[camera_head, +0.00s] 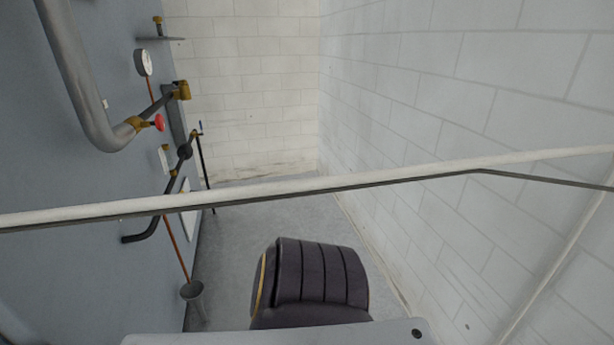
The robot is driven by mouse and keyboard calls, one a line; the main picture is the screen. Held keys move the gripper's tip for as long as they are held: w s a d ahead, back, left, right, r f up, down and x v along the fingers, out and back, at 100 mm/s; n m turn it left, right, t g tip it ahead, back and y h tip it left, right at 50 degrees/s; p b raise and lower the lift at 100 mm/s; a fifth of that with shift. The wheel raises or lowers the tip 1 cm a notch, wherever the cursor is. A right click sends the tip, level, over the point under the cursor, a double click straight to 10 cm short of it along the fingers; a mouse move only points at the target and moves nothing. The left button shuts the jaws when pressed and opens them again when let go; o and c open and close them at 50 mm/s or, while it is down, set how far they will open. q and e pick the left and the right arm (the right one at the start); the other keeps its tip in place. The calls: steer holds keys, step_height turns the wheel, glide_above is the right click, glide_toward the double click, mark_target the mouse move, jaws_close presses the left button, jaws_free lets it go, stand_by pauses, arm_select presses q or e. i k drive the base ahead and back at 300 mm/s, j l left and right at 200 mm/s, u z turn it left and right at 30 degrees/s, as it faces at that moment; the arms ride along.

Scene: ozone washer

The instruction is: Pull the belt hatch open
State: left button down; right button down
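I cannot pick out a belt hatch with certainty. A long pale rail or panel edge (300,187) with a dark underside crosses the whole view from the left to the right. On the right, a thin dark line bends away from it. I cannot tell whether this edge belongs to the hatch. Neither of my grippers shows in this view.
A blue-grey panel (60,130) on the left carries a thick grey pipe (75,80), a red-knobbed valve (158,122) and a gauge (143,62). A grey funnel (193,294) is below. White block walls (450,90) enclose grey floor (235,240).

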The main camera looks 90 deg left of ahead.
mark_target(188, 217)
steer(key=u, duration=3.85)
steer(key=i+l+u, duration=0.3)
steer(key=i+l, duration=0.15)
steer(key=i, duration=0.15)
steer(key=i+l+u, duration=0.25)
steer(key=i+l, duration=0.25)
steer(key=l, duration=0.1)
